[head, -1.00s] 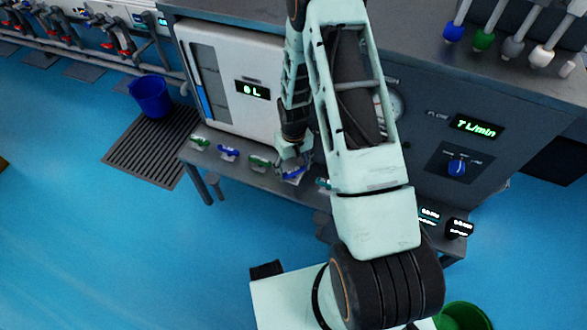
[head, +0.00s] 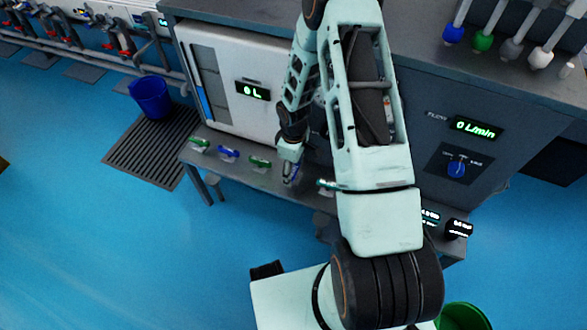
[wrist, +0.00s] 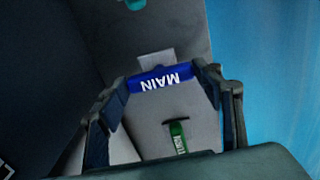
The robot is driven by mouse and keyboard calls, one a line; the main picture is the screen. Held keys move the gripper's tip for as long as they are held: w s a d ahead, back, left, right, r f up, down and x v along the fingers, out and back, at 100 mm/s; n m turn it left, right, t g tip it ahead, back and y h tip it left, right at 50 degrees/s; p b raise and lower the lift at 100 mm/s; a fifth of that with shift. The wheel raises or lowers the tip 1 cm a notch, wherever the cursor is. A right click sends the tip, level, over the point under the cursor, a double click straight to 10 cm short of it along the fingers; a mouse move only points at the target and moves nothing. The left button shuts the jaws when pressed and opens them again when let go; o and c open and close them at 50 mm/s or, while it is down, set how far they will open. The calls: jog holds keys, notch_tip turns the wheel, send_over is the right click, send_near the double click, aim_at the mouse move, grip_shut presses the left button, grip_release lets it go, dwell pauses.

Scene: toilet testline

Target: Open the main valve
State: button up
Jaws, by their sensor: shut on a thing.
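The main valve is a blue handle lettered MAIN (wrist: 158,79). It lies crosswise between the two fingertips of my gripper (wrist: 166,85) in the wrist view, and my gripper is shut on it. In the head view my gripper (head: 291,160) points down at the front ledge of the test bench, and the blue handle is mostly hidden by the fingers. The flow display (head: 475,129) at the right of the bench reads 0 L/min.
A green handle (head: 260,162), a blue handle (head: 228,152) and another green handle (head: 200,144) sit left along the ledge. A teal handle (head: 327,184) is just right. A white tank panel (head: 235,75) stands behind. A blue bucket (head: 151,96) stands on a floor grate.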

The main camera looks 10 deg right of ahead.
aim_at(294, 171)
dwell(0.5)
jog(key=o, duration=1.2)
jog(key=shift+c, duration=0.2)
notch_tip(294, 171, up, 12)
